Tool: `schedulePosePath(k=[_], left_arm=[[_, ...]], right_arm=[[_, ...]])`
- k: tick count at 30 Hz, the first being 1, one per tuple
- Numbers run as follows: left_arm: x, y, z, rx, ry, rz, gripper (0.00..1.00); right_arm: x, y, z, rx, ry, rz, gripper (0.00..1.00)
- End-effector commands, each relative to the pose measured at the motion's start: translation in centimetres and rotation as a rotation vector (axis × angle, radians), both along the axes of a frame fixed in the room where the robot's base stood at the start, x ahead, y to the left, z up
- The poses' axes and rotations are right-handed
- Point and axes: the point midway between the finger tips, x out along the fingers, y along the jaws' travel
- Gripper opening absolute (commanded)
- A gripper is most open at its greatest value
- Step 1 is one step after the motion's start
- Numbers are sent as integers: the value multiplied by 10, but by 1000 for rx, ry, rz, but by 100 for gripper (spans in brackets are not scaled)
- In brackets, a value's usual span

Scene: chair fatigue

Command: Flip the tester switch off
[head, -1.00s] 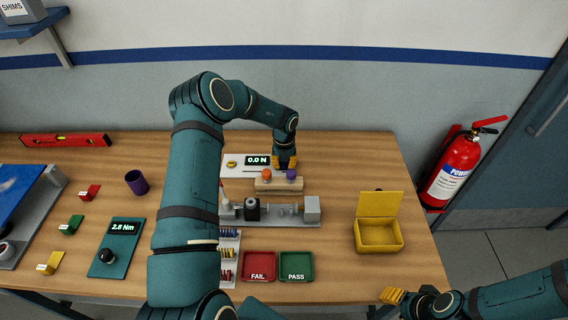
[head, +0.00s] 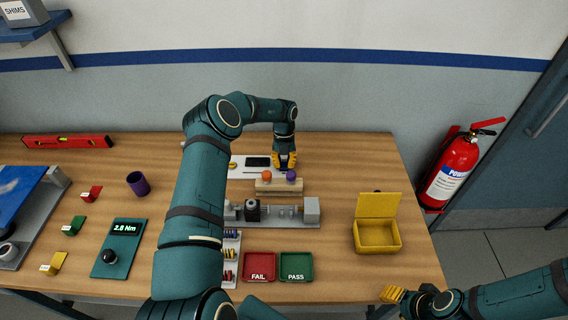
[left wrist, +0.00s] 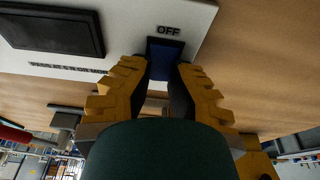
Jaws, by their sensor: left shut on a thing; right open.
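The tester's white panel (head: 238,173) lies at the back of the bench, and its display (head: 258,162) is dark and blank. In the left wrist view the panel (left wrist: 120,72) shows an OFF label (left wrist: 168,30) just beside a blue switch (left wrist: 165,62). My left gripper (head: 285,162) is at the panel's right end. In the left wrist view its yellow fingers (left wrist: 163,78) are shut on the blue switch, one on each side. My right gripper (head: 392,295) is open and empty at the bench's front right.
A wooden block with orange and purple knobs (head: 278,186) stands just in front of the panel, with a grey fixture (head: 311,211) nearer. An open yellow box (head: 377,234) is to the right. FAIL (head: 259,267) and PASS (head: 296,267) trays lie at the front.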

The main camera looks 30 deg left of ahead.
Motion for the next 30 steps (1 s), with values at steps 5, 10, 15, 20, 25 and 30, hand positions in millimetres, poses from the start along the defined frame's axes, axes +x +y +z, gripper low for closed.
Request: schedulePosePath(k=[5, 10, 15, 20, 25, 30], left_arm=[[-3, -1, -4, -4, 10, -1, 0], [-3, -1, -5, -4, 12, -2, 36], [-2, -1, -3, -3, 8, -1, 55], [-1, -1, -1, -2, 6, -1, 55], [2, 2, 12, -1, 4, 0, 55], [10, 6, 44, 0, 2, 0, 55]], right_arm=[[0, 0, 0, 0, 0, 0, 47], [0, 0, 0, 0, 0, 0, 47], [0, 0, 0, 0, 0, 0, 47], [0, 0, 0, 0, 0, 0, 47], [0, 0, 0, 0, 0, 0, 47], [0, 0, 0, 0, 0, 0, 47]])
